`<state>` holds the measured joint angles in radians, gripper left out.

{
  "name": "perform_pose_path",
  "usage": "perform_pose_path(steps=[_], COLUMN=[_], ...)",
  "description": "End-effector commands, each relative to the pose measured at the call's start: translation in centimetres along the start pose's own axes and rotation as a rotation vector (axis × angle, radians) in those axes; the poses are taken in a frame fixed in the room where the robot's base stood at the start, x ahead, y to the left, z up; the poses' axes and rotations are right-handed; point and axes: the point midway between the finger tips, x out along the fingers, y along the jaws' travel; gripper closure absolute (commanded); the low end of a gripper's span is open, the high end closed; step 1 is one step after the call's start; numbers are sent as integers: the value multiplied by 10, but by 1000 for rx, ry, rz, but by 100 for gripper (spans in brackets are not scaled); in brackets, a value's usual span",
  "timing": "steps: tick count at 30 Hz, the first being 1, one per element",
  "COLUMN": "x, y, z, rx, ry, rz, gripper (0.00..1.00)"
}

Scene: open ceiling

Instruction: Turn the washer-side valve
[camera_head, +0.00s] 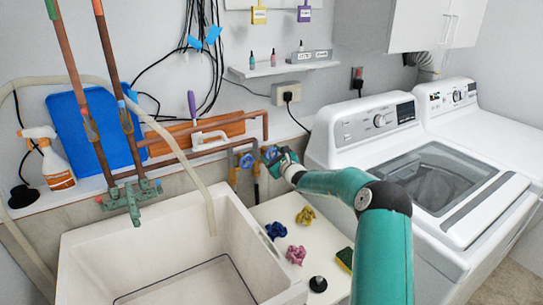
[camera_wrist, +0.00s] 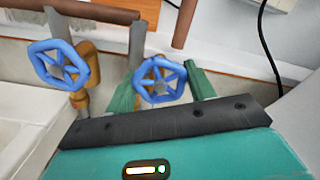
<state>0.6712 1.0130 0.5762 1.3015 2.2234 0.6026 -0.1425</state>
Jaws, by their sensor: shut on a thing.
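Two blue valve handwheels sit on copper pipes against the wall between the sink and the washer. The washer-side valve (camera_wrist: 160,80) is the right one in the wrist view; in the head view it shows as a small blue patch (camera_head: 270,153). My gripper (camera_head: 277,156) reaches it from the right. In the wrist view, the green fingers of my gripper (camera_wrist: 162,84) stand on either side of its rim and are shut on it. The other valve (camera_wrist: 59,65) is free to the left; it also shows in the head view (camera_head: 247,161). Part of the held valve's pipe is hidden behind my gripper.
A white sink (camera_head: 100,246) stands at left. The white washer (camera_head: 372,125) is close to the right of my arm. A black cable (camera_wrist: 266,45) hangs right of the valves.

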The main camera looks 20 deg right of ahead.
Motion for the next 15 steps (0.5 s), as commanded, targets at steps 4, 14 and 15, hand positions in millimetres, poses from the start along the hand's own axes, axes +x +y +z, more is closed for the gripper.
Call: perform_pose_path(steps=[4, 14, 15], x=[0, 0, 0], y=[0, -1, -1], z=[0, 0, 0], rx=[93, 390, 429], ry=[0, 0, -1], rz=[-1, -1, -1], gripper=[69, 69, 69])
